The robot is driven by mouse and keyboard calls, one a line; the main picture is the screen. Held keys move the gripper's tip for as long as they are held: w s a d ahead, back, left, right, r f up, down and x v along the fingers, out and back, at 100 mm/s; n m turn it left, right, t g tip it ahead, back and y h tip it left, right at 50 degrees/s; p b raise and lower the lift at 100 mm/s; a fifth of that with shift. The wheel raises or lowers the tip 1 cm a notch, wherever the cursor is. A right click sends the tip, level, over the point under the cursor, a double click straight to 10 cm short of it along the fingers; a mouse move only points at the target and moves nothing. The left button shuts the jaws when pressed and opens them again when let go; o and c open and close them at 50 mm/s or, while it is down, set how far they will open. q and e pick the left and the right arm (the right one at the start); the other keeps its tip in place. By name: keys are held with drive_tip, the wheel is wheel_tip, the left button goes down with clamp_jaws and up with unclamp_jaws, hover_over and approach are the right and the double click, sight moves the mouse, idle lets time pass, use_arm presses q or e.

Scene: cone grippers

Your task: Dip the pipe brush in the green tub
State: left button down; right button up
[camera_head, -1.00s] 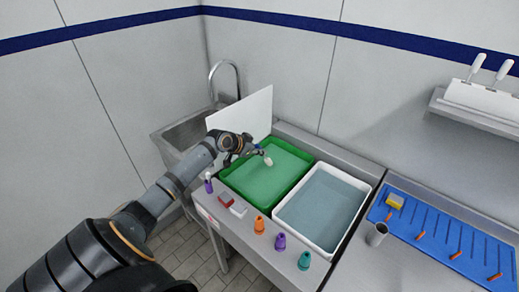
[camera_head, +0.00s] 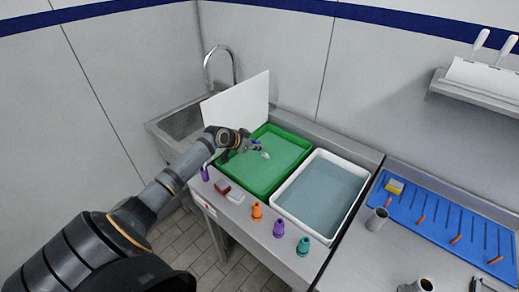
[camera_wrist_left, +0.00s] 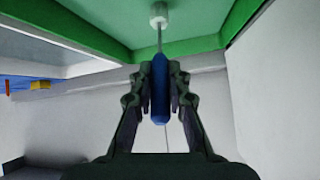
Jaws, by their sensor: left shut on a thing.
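The green tub (camera_head: 292,178) sits in the left part of the bench and holds a green liquid. My left gripper (camera_head: 254,146) is over the tub's left side, shut on the blue handle of the pipe brush. The brush's white head (camera_head: 265,155) points right and down, over or at the liquid; I cannot tell whether it touches. In the left wrist view my left gripper (camera_wrist_left: 159,85) grips the blue handle of the pipe brush (camera_wrist_left: 160,105), and the thin rod and white head stand out against the green tub (camera_wrist_left: 90,28). My right gripper is not in view.
A white tub (camera_head: 358,198) of bluish liquid is right of the green one. A white panel (camera_head: 242,103) stands behind, by the sink (camera_head: 172,127). A blue mat (camera_head: 435,222) lies right.

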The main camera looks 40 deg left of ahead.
use_arm(q)
drive_tip(key=shift+r+p, duration=1.9)
drive_tip(key=shift+r, duration=0.35)
wheel_tip(320, 180, up, 3)
drive_tip(key=p, duration=0.2)
drive_tip(key=shift+p, duration=0.3)
wheel_tip(320, 180, up, 2)
drive_tip(key=shift+p, duration=0.8)
drive_tip(key=shift+f, duration=0.1)
wheel_tip(320, 180, up, 4)
drive_tip(key=p, duration=0.3)
